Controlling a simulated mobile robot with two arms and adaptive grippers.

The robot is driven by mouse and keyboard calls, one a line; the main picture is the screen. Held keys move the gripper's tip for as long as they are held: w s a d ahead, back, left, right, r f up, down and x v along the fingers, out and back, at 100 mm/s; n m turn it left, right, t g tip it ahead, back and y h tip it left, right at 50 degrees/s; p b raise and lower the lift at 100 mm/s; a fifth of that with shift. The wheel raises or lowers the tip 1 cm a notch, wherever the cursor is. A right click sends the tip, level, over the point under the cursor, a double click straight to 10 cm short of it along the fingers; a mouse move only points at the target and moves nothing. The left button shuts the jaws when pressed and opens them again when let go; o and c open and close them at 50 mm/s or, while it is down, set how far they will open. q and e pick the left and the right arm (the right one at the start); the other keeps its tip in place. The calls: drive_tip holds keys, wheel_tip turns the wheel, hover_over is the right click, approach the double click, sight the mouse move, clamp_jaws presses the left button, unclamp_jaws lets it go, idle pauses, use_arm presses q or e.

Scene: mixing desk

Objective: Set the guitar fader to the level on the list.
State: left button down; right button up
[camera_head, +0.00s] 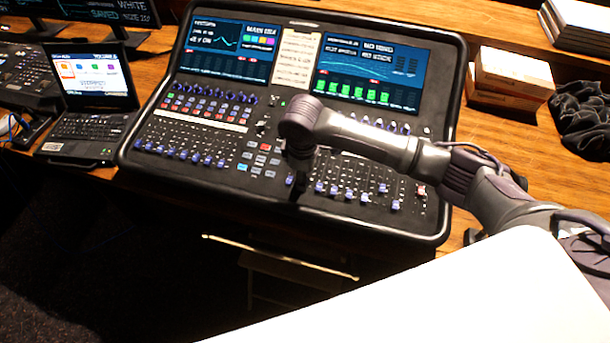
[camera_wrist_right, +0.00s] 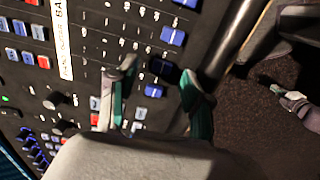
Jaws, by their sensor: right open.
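The mixing desk (camera_head: 190,180) has a left and a right bank of faders with blue caps. I cannot tell which is the guitar fader. A pale lettered sheet (camera_head: 297,60), perhaps the list, stands between the two screens; its lines are too small to read. My right gripper (camera_head: 298,190) points down over the desk, at the left end of the right bank. In the wrist view its green-padded fingers (camera_wrist_right: 160,85) are apart. A blue fader cap (camera_wrist_right: 160,67) shows between them; contact cannot be judged. Another blue cap (camera_wrist_right: 172,36) lies just above.
A laptop (camera_head: 90,85) stands left of the desk. Boxes (camera_head: 510,75) and a dark cloth (camera_head: 580,115) lie to the right. My right arm crosses above the desk's right side. A white lettered strip (camera_wrist_right: 62,40) lies left of the fingers. Dark floor shows beyond the desk's edge.

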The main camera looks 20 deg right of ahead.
drive_tip(key=shift+s+f, duration=0.25)
drive_tip(key=shift+f, duration=0.75)
drive_tip(key=shift+w+f, duration=0.15)
drive_tip(key=shift+f, duration=0.05)
drive_tip(key=c, duration=0.9)
clamp_jaws()
drive_tip(key=shift+w+d, duration=0.1)
